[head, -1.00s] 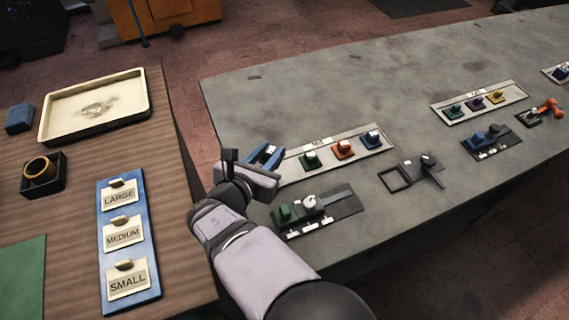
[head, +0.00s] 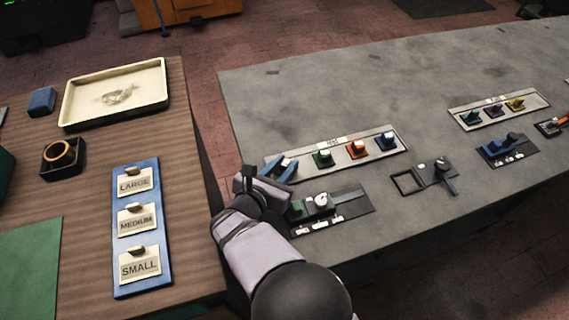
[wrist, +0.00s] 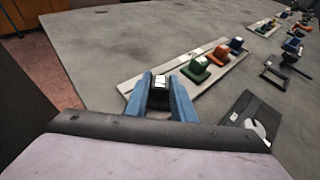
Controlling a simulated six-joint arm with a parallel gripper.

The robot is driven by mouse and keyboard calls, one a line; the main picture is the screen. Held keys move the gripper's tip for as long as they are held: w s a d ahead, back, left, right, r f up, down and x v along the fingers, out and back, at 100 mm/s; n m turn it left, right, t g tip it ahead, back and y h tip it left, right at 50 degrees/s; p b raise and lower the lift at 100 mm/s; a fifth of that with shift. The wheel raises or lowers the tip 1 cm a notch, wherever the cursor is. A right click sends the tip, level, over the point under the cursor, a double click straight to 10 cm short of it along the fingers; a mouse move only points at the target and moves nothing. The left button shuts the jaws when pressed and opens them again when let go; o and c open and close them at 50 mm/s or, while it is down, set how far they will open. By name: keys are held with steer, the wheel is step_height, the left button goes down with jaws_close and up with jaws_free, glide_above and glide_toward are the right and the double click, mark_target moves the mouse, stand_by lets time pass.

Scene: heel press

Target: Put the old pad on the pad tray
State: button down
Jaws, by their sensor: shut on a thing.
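My gripper (head: 282,169) has blue fingers, shut on a dark pad (wrist: 160,83) with a white top. The pad also shows as a small pale patch between the fingers in the head view (head: 286,162). The long pale pad tray (head: 343,158), with a label on its back edge, lies on the grey bench. A green pad (head: 322,159), an orange pad (head: 357,149) and a blue pad (head: 386,141) stand on it in a row. The gripper is at the tray's left end, beside the green pad. Whether the held pad touches the tray cannot be told.
A dark press fixture (head: 345,205) with a green block lies just in front of the gripper. A black frame with a lever (head: 425,178) and a second tray (head: 463,121) lie right. The wooden table (head: 195,260) at left holds a cream tray (head: 68,108) and a label board (head: 141,291).

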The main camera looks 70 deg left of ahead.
mark_target(285, 166)
steer(key=shift+f, duration=0.1)
steer(key=shift+f, duration=0.15)
steer(key=c, duration=1.5)
jaws_free()
steer(key=shift+r, duration=0.3)
steer(key=shift+p+v, duration=0.55)
steer(key=shift+v, duration=1.45)
